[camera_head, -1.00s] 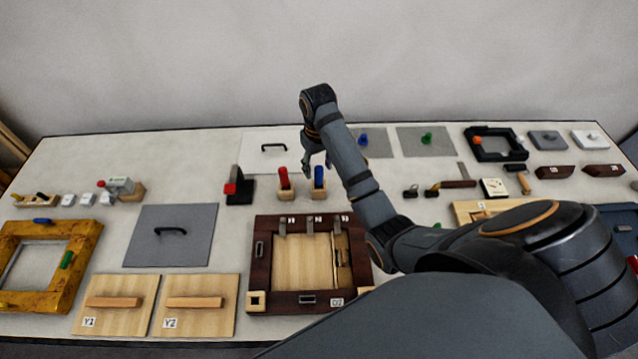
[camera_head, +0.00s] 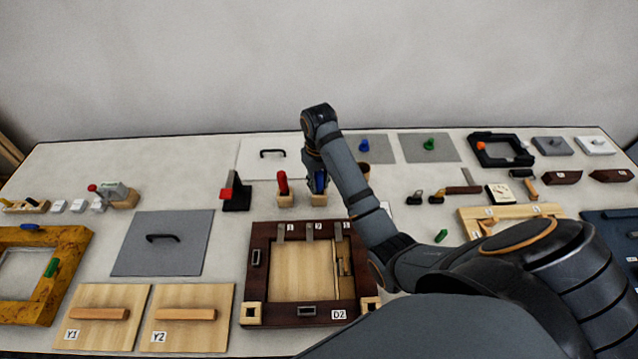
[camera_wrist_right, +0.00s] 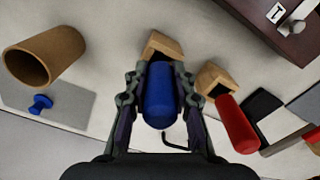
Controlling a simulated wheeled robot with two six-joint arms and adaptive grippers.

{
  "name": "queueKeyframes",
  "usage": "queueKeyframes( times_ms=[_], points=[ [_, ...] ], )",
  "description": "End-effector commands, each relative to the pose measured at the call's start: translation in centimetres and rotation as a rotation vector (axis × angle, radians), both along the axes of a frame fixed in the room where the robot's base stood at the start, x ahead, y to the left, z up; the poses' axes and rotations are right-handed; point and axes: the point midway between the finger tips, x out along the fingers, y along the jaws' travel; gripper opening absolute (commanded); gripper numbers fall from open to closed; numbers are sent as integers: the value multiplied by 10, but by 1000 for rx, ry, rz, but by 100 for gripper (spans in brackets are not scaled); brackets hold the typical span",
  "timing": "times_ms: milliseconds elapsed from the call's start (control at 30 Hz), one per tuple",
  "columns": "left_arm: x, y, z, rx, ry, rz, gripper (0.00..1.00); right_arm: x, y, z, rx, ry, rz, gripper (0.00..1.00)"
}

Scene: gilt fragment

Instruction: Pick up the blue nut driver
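The blue nut driver (camera_head: 320,182) stands upright in a small wooden block (camera_head: 319,200), and its blue handle (camera_wrist_right: 160,95) fills the space between my right fingers in the right wrist view. My right gripper (camera_head: 316,172) is down around the handle, partly hiding it in the head view. In the right wrist view the right gripper (camera_wrist_right: 159,90) has one finger on each side of the handle, with narrow gaps, and looks open. The driver's lower end is hidden in the block. My left gripper is not in view.
A red-handled driver (camera_head: 282,183) stands in its own block close to the left, also seen in the wrist view (camera_wrist_right: 237,124). A brown cup (camera_wrist_right: 45,55) is on the other side. A dark wooden frame (camera_head: 256,283) lies in front.

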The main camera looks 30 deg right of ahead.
Motion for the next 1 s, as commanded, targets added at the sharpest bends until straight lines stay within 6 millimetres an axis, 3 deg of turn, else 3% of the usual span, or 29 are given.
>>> queueKeyframes(
  times_ms=[100,467,667,900,1000],
  points=[
    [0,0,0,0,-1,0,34,0,0,0,0,0,0,0],
    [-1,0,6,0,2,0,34,0,0,6,0,0,0,0],
    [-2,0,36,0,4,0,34,0,0,41,0,0,0,0],
    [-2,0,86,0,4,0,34,0,0,91,0,0,0,0],
    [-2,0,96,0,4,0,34,0,0,101,0,0,0,0]
  ],
)
